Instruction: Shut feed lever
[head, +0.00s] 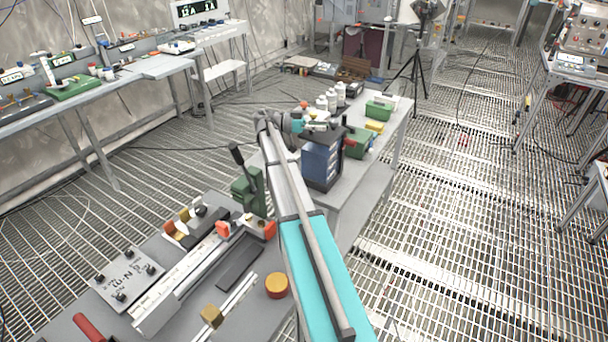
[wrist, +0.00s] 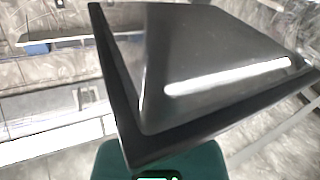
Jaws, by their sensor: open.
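No part is clearly labelled as the feed lever. A black-knobbed lever (head: 238,156) stands tilted on a green housing (head: 248,190) at the far end of the near bench, left of my arm. A red handle (head: 88,328) lies at the bench's near left edge. My gripper (head: 322,127) is open, small and partly blurred into the clutter, above and behind the blue drawer cabinet (head: 322,163), to the right of the black-knobbed lever and apart from it. In the wrist view a large dark glossy block (wrist: 215,65) fills the middle; no lever is recognisable there.
The near bench holds a long rail (head: 185,280), a panel with knobs (head: 127,278) and an orange round piece (head: 277,285). White bottles (head: 332,98) and green bins (head: 357,142) stand near my gripper.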

